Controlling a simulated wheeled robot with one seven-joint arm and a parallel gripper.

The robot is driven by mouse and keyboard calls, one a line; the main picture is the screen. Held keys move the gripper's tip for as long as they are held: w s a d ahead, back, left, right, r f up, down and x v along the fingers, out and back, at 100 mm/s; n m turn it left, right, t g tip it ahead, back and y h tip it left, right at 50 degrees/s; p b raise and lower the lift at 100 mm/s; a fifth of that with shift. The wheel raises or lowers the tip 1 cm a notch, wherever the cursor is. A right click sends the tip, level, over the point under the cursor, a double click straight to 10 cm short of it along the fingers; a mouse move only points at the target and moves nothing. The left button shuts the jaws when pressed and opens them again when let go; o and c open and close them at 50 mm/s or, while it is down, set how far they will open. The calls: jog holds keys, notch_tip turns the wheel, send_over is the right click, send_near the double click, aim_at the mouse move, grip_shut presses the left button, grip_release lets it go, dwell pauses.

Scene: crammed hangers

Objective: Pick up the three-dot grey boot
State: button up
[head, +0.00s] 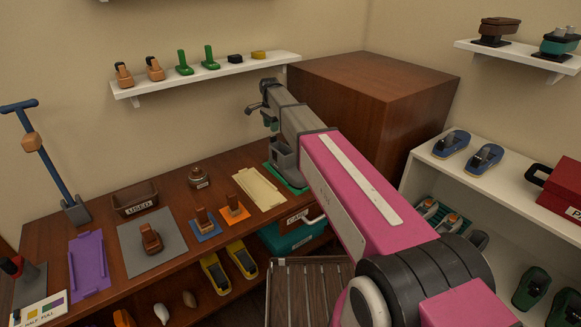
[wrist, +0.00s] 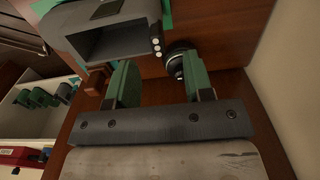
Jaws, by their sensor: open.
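The grey boot (head: 285,160) stands on a green mat (head: 296,186) at the back right of the brown bench. In the wrist view the grey boot (wrist: 108,36) is at the top, its dark hollow opening facing me and a column of white dots on its right edge. My gripper (head: 270,120) is above the boot in the head view. In the wrist view my gripper (wrist: 160,66) has its two green fingers apart, below the boot in the picture. No boot part is seen between them. A dark round knob (wrist: 175,64) shows between the fingers, near the right one.
A tall brown cabinet (head: 372,90) stands right behind the boot. A cream tray (head: 259,188) lies to its left, and a small round pot (head: 199,177) is further left. A white wall shelf (head: 220,72) hangs above. A teal case (head: 293,235) is below the bench edge.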

aim_at(273, 141)
notch_tip(273, 141, down, 4)
jog(key=shift+f, duration=0.1)
jog(key=shift+d+f, duration=0.2)
jog(key=shift+f, duration=1.1)
jog(key=shift+d+f, duration=0.15)
jog(key=shift+f, duration=1.1)
grip_shut()
